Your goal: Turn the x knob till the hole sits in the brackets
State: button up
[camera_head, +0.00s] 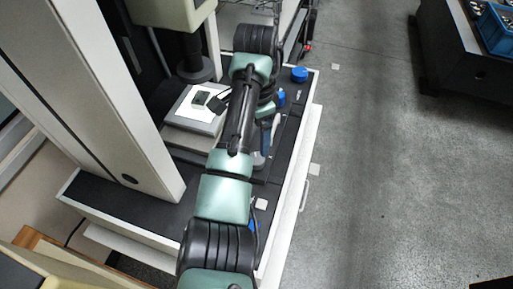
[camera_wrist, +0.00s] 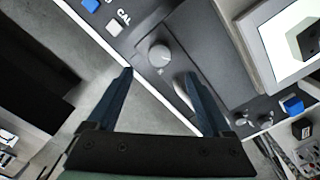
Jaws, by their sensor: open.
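A round grey knob (camera_wrist: 160,55) stands on the dark panel in the wrist view, with small marks beside it that I cannot read. I cannot tell whether it is the x knob. My gripper (camera_wrist: 158,74) is open, its two dark blue fingers pointing toward the knob, which appears between and just beyond the tips. I see no contact. A pale rounded part (camera_wrist: 184,92) lies between the fingers, nearer the right one.
A blue knob (camera_head: 299,74) stands at the bench's far right corner. The white gantry column (camera_head: 110,90) rises at left. Open floor (camera_head: 390,180) lies to the right.

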notch_tip(320, 180, up, 4)
jog(key=shift+r+p, duration=0.2)
jog(key=shift+p, duration=0.65)
